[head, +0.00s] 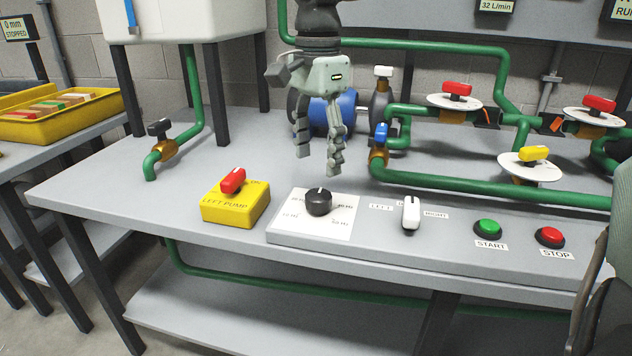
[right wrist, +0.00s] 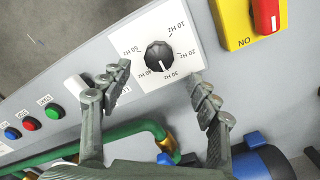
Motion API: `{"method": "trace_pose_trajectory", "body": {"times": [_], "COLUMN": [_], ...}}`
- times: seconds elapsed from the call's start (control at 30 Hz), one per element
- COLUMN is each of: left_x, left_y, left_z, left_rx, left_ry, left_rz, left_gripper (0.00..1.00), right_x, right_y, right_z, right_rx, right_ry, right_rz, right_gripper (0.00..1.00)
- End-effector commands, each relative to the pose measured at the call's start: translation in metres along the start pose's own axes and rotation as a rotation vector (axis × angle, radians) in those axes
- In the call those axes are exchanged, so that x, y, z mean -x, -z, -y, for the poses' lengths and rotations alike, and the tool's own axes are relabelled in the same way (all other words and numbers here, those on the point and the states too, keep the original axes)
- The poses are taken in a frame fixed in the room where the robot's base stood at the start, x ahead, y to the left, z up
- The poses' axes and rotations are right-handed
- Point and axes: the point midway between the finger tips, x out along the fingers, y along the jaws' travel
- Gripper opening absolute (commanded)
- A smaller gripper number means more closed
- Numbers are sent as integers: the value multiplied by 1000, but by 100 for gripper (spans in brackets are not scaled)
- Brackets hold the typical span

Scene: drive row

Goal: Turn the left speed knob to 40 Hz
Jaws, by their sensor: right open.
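The speed knob (head: 319,202) is a black round knob with a white pointer line, on a white dial plate (head: 335,229) on the bench. My right gripper (head: 318,163) is open and empty, pointing down above and a little behind the knob. In the right wrist view its fingers (right wrist: 163,84) are spread, with the knob beyond the gap between their tips, apart from them. My left gripper is not in view.
Left of the dial is a yellow LEFT PUMP box (head: 235,210) with a red handle. Right of it are a white LEFT/RIGHT selector (head: 410,214), a green START button (head: 488,227) and a red STOP button (head: 550,236). Green pipes (head: 480,182) with valves run behind.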

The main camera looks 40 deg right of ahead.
Motion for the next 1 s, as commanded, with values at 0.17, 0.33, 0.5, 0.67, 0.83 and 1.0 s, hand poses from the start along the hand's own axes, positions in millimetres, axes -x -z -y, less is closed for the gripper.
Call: {"method": "trace_pose_trajectory", "body": {"times": [0.17,0.33,0.5,0.67,0.83,1.0], "left_x": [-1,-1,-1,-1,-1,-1], "left_y": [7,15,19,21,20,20], "left_z": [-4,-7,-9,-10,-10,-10], "left_rx": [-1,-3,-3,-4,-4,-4], "left_ry": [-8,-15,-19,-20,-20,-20], "left_rz": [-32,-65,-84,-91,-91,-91], "left_gripper": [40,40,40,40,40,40], "right_x": [-24,-51,-70,-76,-76,-75], "right_y": [0,0,0,0,0,0], "right_z": [-1,-1,0,0,0,0], "right_rx": [3,2,1,1,1,0], "right_ry": [-6,-4,-2,-1,0,0], "right_rz": [-3,-1,-2,-1,-1,-1], "right_gripper": [62,62,62,62,62,44]}}
